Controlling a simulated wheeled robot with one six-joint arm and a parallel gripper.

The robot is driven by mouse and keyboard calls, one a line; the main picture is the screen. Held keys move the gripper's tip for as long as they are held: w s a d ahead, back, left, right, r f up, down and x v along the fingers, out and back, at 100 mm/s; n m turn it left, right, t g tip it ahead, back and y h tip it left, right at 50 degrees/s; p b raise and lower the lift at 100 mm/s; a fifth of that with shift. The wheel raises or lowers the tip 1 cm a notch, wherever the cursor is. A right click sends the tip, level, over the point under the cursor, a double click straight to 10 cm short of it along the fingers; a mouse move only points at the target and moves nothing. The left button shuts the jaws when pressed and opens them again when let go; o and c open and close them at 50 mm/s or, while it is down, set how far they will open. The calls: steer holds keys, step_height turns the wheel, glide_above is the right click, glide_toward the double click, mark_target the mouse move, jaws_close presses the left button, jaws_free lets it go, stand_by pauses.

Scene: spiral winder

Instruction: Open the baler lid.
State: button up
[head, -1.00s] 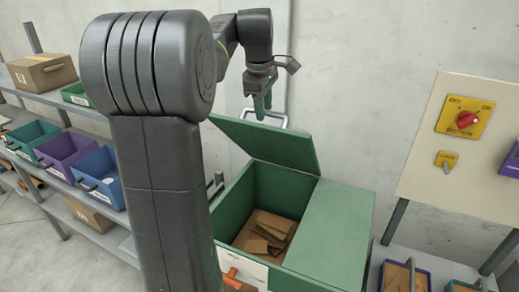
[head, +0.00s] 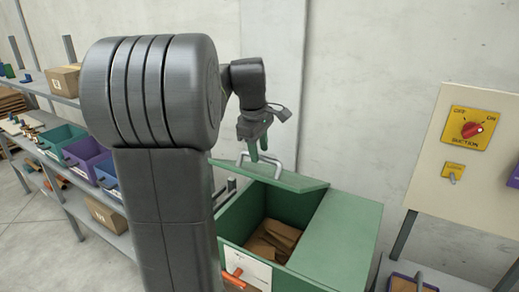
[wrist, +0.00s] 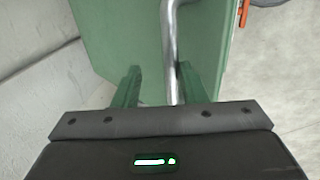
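The green baler (head: 345,225) stands in front of the wall, with cardboard (head: 272,240) showing inside its open left half. Its green lid (head: 300,181) is raised off the opening and tilted back, seen at a shallow angle. The silver handle (head: 277,172) stands on the lid and also shows as a bar in the wrist view (wrist: 171,55). My gripper (head: 259,155) is over the handle. In the wrist view its two green fingers (wrist: 158,82) are apart, with the bar between them, nearer the right finger. Clear space shows beside the left finger.
A wall is close behind the lid. An orange-handled latch (head: 233,277) is on the baler's front. A panel with a red suction switch (head: 472,129) stands at right. Shelves with bins (head: 88,158) and boxes are at left. My arm hides the baler's left side.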

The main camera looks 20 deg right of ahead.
steer(key=w+d+r+p, duration=0.1)
steer(key=d+r, duration=0.1)
steer(key=r, duration=0.5)
steer(key=w+d+r+p, duration=0.1)
steer(key=w+d+r, duration=0.1)
steer(key=r, duration=0.6)
steer(key=shift+w+d, duration=0.15)
steer(key=shift+w, duration=0.05)
stand_by(0.9)
steer(key=shift+f, duration=0.15)
